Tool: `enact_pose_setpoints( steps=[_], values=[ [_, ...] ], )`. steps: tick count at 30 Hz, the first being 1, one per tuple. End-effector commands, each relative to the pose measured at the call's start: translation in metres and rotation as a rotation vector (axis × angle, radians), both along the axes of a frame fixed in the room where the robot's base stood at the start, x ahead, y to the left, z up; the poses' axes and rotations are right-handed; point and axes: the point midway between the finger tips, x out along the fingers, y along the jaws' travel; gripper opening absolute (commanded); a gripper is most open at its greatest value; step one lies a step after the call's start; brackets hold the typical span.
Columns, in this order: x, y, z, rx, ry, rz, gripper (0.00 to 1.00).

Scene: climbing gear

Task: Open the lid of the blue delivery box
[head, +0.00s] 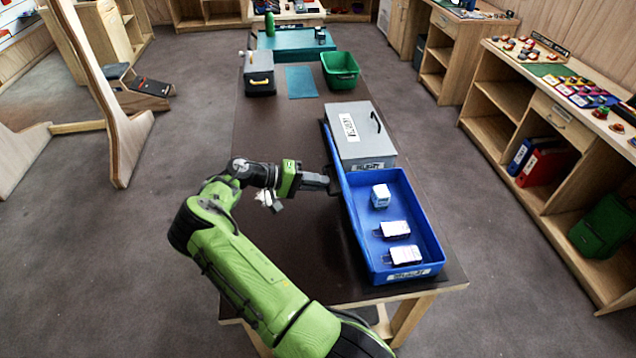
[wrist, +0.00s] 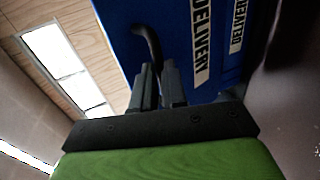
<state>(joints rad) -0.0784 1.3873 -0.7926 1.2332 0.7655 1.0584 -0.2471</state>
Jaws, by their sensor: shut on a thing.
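The blue delivery box (head: 428,235) stands at the near right of the table, its inside open to view. It holds a small white-and-blue cube (head: 381,195) and two white labelled packages (head: 394,229) (head: 405,254). A blue panel, seemingly its raised lid (head: 331,150), shows as a narrow strip along the left side. In the wrist view, the blue face (wrist: 165,25) carries a DELIVERY label and a black curved handle (wrist: 149,40). My gripper (wrist: 160,75) is shut on that handle. In the head view, my gripper (head: 334,182) is at the box's left side; its fingertips are hard to see.
A grey lidded box (head: 385,140) with a black handle stands right behind the blue box. Farther back are a green bin (head: 340,70), a dark grey case (head: 259,80) and a teal mat (head: 300,83). The table's left part (head: 285,135) is clear.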

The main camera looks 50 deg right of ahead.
Motion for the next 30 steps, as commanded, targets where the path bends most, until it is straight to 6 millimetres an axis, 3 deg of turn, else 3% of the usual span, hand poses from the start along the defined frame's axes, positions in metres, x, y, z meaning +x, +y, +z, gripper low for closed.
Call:
enact_pose_setpoints(
  steps=[1, 10, 11, 15, 25, 30],
  values=[
    [-0.007, 0.001, -0.011, 0.025, 0.020, -0.017, 0.00],
    [-0.007, 0.001, -0.011, 0.024, 0.019, -0.018, 0.00],
    [-0.007, 0.001, -0.011, 0.025, 0.019, -0.017, 0.17],
    [-0.005, 0.001, -0.009, 0.022, 0.017, -0.014, 0.38],
    [0.000, 0.004, -0.005, 0.015, 0.010, -0.007, 0.38],
    [0.023, 0.029, 0.006, 0.010, 0.009, -0.001, 0.38]
  ],
)
